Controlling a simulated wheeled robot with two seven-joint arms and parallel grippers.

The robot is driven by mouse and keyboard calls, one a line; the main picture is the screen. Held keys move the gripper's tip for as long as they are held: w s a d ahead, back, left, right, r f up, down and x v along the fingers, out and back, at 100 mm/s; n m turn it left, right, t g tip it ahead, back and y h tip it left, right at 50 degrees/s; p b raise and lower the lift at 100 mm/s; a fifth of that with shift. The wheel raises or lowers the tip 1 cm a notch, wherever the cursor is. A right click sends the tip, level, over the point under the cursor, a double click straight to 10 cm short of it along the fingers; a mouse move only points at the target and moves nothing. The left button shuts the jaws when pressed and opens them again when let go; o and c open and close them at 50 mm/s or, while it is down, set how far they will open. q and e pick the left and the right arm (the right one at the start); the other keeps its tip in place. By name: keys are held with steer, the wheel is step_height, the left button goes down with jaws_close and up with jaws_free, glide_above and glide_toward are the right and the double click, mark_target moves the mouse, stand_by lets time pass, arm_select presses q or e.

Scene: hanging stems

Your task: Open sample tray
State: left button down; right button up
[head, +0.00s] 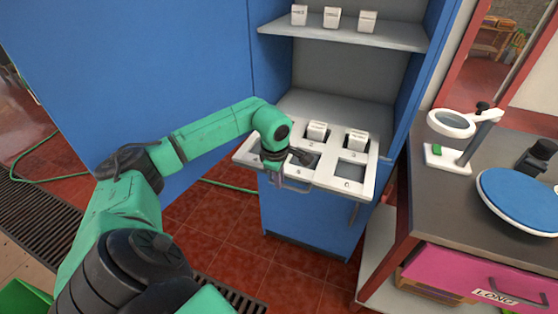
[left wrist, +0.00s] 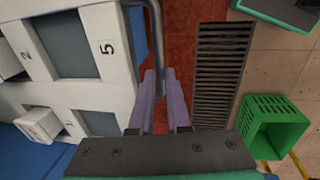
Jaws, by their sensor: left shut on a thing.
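The white sample tray (head: 318,176) sticks out of the blue cabinet at about the middle of the head view. It has numbered square slots, and small white boxes stand in some of them. A grey bar handle (head: 297,188) runs along its front edge. My left gripper (head: 276,182) is at the left part of this handle and is shut on it. In the left wrist view, the two purple fingers (left wrist: 158,78) meet the handle bar (left wrist: 156,35) beside the tray (left wrist: 113,75). My wrist hides part of the tray's left side. My right gripper is not in view.
The blue cabinet (head: 310,215) has an upper shelf (head: 345,36) with 3 white boxes. A grey bench (head: 455,190) at right holds a magnifier stand (head: 450,158) and a blue round plate (head: 520,200). Red tiled floor (head: 230,225) in front of the cabinet is mostly clear.

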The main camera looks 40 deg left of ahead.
arm_select(q)
steer(key=shift+w+r, duration=0.1)
steer(key=c, duration=0.9)
jaws_free()
steer(key=s+r, duration=0.1)
steer(key=r, duration=0.3)
steer(key=s+r, duration=0.1)
steer(key=r, duration=0.4)
steer(key=d+r+b, duration=0.1)
steer(key=r, duration=0.4)
steer(key=shift+s+r, duration=0.2)
steer(key=shift+s, duration=0.2)
